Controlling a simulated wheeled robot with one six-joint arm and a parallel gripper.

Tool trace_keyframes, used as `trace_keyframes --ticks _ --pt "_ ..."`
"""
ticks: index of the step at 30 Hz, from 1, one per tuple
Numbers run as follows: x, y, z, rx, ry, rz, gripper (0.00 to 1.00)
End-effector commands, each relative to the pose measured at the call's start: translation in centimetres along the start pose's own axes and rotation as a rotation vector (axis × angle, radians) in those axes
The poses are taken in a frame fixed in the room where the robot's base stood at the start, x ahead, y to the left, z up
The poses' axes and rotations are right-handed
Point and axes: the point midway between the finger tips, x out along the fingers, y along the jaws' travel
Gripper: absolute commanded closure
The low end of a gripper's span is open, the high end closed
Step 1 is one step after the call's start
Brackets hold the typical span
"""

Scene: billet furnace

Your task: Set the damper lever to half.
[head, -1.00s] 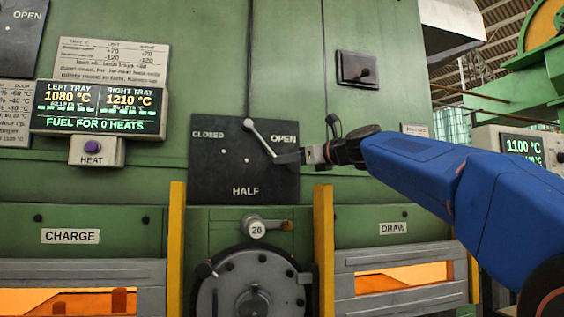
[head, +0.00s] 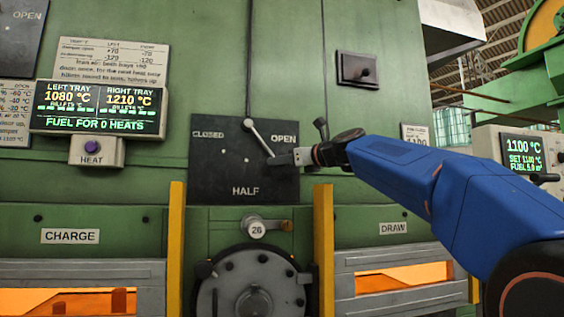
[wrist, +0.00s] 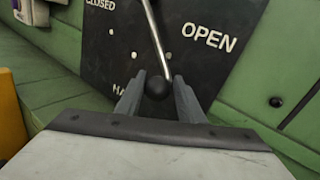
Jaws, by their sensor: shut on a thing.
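The damper lever (head: 260,138) is a pale metal rod on a dark plate (head: 215,170) marked CLOSED at left, OPEN at right and HALF at the bottom. It hangs from a pivot at the plate's top and slants down to the right, its lower end just below the word OPEN and short of HALF. My gripper (head: 271,160) reaches in from the right at the lever's lower end. In the wrist view, the lever's black ball knob (wrist: 157,88) sits between the two fingers of my gripper (wrist: 160,92), which are shut on it.
A yellow post (head: 323,240) and a round bolted hatch (head: 250,285) stand below the plate. A HEAT button box (head: 95,151) is at left. The plate's face left of the lever is clear.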

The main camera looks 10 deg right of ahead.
Motion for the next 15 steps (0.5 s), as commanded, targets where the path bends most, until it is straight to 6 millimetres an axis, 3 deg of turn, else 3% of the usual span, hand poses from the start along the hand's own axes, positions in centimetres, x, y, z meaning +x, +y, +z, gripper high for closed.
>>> trace_keyframes --ticks 7,15 --pt "0.6 1.6 -0.6 0.093 -0.051 -0.002 1.00" --pt "0.8 1.9 -0.8 0.120 -0.065 -0.007 1.00"
